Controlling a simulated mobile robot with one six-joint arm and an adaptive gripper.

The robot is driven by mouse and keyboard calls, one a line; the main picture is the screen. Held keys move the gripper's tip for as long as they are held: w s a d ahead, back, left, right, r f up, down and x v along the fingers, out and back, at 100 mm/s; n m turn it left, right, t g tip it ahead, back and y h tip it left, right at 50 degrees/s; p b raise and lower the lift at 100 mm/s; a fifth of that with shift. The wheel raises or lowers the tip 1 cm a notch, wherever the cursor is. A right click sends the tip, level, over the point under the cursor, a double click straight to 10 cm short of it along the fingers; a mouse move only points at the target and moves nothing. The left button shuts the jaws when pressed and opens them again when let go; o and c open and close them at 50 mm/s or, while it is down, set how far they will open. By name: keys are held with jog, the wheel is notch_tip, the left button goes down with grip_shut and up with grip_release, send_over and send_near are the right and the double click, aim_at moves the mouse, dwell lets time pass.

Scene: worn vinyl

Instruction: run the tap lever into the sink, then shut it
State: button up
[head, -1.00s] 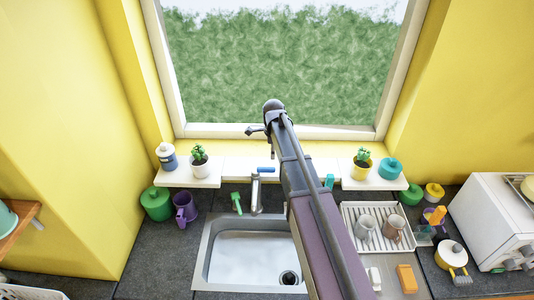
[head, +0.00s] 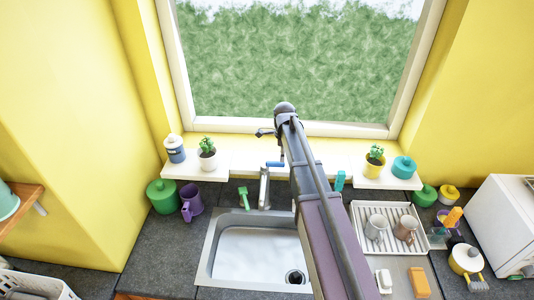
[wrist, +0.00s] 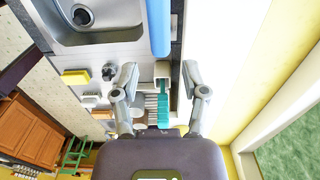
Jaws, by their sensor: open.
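The tap stands behind the sink (head: 207,262), with a grey spout (head: 264,190) and a blue lever (head: 275,164) on top. In the wrist view the blue lever (wrist: 160,28) looks large, just beyond the fingertips and roughly in line with the gap between them. My gripper (wrist: 160,74) is open, with nothing between its fingers that I can see held. In the head view my arm hides part of the area right of the tap, and part of my gripper (head: 265,132) shows high before the window. The sink basin looks pale; I cannot tell whether water runs.
A shelf (head: 235,160) below the window holds potted plants (head: 207,154) and jars. A dish rack (head: 357,222) with mugs (head: 376,227) stands right of the sink.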

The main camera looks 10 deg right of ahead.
jog(key=shift+f+b, duration=1.3)
jog(key=shift+f, duration=0.25)
jog(key=shift+f+b, duration=0.55)
jog(key=shift+b, duration=0.05)
